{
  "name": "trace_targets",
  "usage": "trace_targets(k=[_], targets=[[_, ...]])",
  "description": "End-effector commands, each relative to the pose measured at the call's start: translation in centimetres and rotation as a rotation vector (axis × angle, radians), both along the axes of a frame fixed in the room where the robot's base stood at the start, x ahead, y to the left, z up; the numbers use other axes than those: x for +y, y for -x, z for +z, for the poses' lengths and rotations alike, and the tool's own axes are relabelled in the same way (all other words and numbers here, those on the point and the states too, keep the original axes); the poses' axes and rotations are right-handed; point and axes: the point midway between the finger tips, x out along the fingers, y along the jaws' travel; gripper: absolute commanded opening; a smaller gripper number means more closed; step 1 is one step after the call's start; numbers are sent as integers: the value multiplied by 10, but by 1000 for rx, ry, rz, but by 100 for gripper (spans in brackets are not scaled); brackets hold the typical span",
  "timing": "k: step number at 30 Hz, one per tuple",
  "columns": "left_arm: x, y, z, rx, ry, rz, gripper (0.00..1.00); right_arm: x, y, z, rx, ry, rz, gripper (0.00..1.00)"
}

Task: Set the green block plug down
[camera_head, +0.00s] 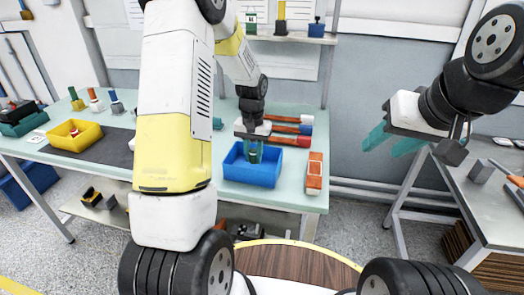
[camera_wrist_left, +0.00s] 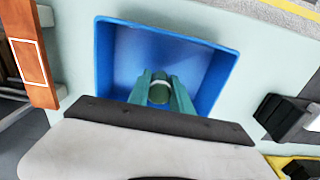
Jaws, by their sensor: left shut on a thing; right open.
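The green block plug (camera_wrist_left: 159,92) is between the teal fingertips of my left gripper (camera_wrist_left: 160,88), which is shut on it. In the head view the plug (camera_head: 253,156) shows as a dark green piece low between the fingers of my left gripper (camera_head: 253,147). Both are over the blue bin (camera_head: 250,175), within its rim as seen from above. I cannot tell whether the plug touches the bin floor. The blue bin (camera_wrist_left: 112,50) looks otherwise empty in the wrist view. My right gripper (camera_head: 395,140) is open and empty, in the air right of the table.
An orange block with a white outline (camera_head: 314,174) lies right of the bin. A yellow bin (camera_head: 75,134) stands at the left on the table. A shelf (camera_head: 290,37) holds coloured plugs behind.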

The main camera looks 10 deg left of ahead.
Motion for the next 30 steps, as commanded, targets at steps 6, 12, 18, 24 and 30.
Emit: trace_targets(k=[6,12,18,24,30], targets=[[0,1,-30,3,0,-1,0,0,0,0,0,0,0,45],[0,0,-32,0,0,0,0,0,0,0,0,0,0,45],[0,0,-34,-1,0,0,29,0,0,0,0,0,0,45],[0,0,-34,0,0,0,47,0,0,0,0,0,0,45],[0,0,-34,0,0,0,47,0,0,0,0,0,0,45]])
